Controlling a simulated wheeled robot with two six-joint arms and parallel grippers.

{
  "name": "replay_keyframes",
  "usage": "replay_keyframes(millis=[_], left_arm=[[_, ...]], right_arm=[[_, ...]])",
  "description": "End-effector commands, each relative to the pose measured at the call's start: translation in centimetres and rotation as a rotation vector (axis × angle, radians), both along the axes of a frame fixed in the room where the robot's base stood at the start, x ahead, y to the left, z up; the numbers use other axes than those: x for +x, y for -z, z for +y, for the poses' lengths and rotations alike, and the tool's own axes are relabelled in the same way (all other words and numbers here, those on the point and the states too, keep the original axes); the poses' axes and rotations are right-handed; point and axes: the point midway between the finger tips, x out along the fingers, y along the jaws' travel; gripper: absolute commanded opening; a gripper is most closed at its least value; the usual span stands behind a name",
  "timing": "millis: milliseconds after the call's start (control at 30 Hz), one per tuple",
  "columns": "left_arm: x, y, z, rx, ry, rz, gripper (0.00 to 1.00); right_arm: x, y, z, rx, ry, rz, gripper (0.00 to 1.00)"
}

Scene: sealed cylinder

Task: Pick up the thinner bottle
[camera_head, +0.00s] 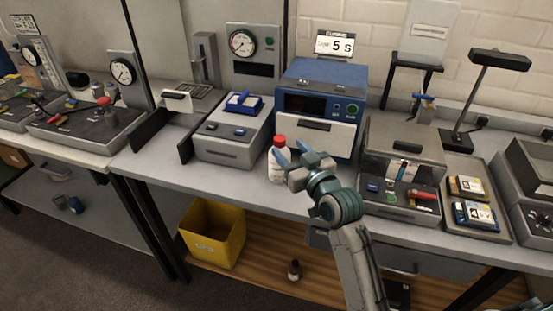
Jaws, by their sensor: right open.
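A white bottle with a red cap (273,166) stands upright on the grey bench, in front of the blue oven-like machine. My right gripper (283,151) is open, with its blue fingertips at the bottle's upper right side, partly covering it. I cannot tell whether the fingers touch it. A small dark bottle (294,270) stands on the wooden shelf below the bench, well away from the gripper. My left gripper is not in view.
Close behind the white bottle are the blue machine (338,75) and a grey machine (232,153). A yellow bin (211,247) stands below the bench. Some bare bench (240,184) lies left of the bottle.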

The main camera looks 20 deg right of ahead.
Motion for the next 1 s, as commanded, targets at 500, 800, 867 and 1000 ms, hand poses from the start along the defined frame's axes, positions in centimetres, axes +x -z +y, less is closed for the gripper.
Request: replay_keyframes(millis=[500,800,867,1000], left_arm=[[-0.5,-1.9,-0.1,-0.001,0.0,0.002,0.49],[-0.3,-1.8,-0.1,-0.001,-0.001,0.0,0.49],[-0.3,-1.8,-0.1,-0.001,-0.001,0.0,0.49],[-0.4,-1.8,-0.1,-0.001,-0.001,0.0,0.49]], right_arm=[[5.5,0.3,1.3,0.0,0.0,0.0,0.53],[5.6,0.4,1.4,0.0,0.0,-0.002,0.43],[5.6,0.4,1.4,0.0,0.0,-0.001,0.31],[5.6,0.4,1.4,0.0,0.0,-0.001,0.03]])
